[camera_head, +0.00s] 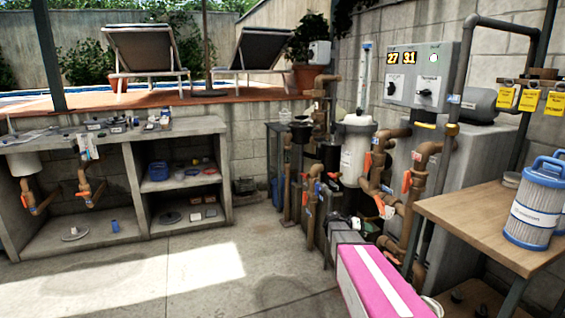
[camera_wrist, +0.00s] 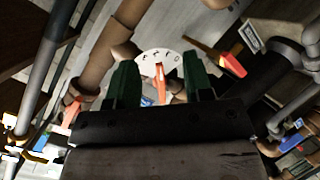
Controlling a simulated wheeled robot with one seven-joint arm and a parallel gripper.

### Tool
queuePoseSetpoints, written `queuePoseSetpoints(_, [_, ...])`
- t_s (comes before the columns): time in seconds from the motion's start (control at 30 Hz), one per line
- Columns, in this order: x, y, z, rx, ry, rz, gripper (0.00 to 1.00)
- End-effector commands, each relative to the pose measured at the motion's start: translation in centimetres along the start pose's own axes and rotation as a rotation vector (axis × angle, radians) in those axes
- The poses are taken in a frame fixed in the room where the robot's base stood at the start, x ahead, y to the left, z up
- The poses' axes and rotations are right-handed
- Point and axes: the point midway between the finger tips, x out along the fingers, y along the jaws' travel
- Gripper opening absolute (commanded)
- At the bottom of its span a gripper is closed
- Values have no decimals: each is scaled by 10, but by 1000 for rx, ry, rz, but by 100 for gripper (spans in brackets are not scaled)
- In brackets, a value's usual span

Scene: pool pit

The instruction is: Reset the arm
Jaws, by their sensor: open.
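My gripper (camera_wrist: 158,66) shows in the wrist view with its two dark green fingers spread apart. The gap between them looks empty of anything held. A white marked dial plate (camera_wrist: 172,58) with an orange pointer or handle (camera_wrist: 160,82) appears between and beyond the fingertips. I cannot tell whether the fingers touch it. In the head view my arm reaches toward the brown pipework (camera_head: 408,205) from the bottom right. The gripper is hard to make out there among the dark parts.
Brown pipes with orange valve handles (camera_head: 405,181) and a white filter housing (camera_head: 356,150) stand close by. A wooden table (camera_head: 465,225) with a blue-and-white cartridge (camera_head: 536,205) is at right. A concrete counter (camera_head: 110,140) is at left. The floor (camera_head: 215,270) between is clear.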

Motion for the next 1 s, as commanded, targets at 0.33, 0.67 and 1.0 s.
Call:
queuePoseSetpoints(0.33, [-79, -2, 141, -205, -349, -467, 47])
queuePoseSetpoints(0.67, [-172, -1, 222, -336, -490, -943, 47])
queuePoseSetpoints(1.0, [-196, -2, 234, -358, -502, -1066, 47])
